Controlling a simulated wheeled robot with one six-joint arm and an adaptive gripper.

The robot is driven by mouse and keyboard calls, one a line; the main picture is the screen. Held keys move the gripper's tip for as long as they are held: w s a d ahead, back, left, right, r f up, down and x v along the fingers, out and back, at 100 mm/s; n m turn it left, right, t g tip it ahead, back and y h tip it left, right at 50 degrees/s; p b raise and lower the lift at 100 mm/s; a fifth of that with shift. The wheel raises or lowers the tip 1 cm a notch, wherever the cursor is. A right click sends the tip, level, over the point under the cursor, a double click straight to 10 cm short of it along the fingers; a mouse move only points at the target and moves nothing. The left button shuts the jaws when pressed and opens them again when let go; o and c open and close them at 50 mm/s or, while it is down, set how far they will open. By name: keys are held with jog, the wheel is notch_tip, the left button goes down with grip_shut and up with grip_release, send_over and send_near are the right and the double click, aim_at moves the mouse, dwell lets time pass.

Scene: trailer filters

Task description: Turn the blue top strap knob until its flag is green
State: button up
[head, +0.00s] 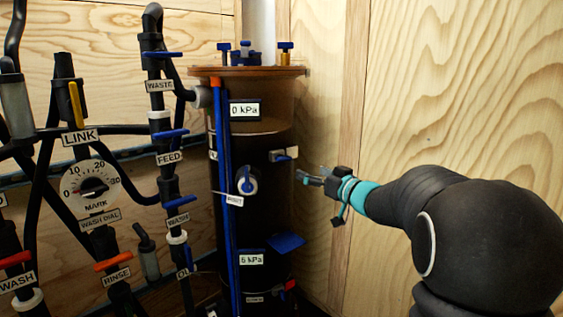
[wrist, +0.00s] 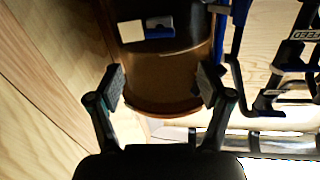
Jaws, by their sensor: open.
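A small blue knob (head: 290,153) sits beside a pale block (head: 277,156) on the upper right of the dark filter cylinder (head: 265,210). I take it for the top strap knob; I see no green or red flag on it. In the wrist view a blue part (wrist: 159,28) with a pale block (wrist: 131,32) shows on the cylinder, near the top of the picture. My gripper (head: 306,176) is open and empty, just right of the cylinder and a little below the knob. In the wrist view its fingers (wrist: 163,76) are spread in front of the cylinder, apart from the knob.
A round blue-and-white fitting (head: 245,182), a blue plate (head: 286,242) and a small red piece (head: 290,285) are on the cylinder. Pipes with valves and a dial (head: 91,187) crowd the left. A wooden wall (head: 455,90) stands behind my arm.

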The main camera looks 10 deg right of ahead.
aim_at(286, 160)
jog(key=x, duration=1.3)
jog(key=shift+w+a+p, duration=0.25)
jog(key=shift+w+p, duration=0.1)
jog(key=c, duration=1.2)
jog(key=shift+o, duration=0.2)
jog(key=shift+n, duration=0.4)
jog(key=shift+d+n+b, duration=0.15)
jog(key=shift+n+b, duration=0.45)
jog(key=shift+n, duration=1.8)
jog(key=o, duration=1.2)
jog(key=shift+c, duration=0.2)
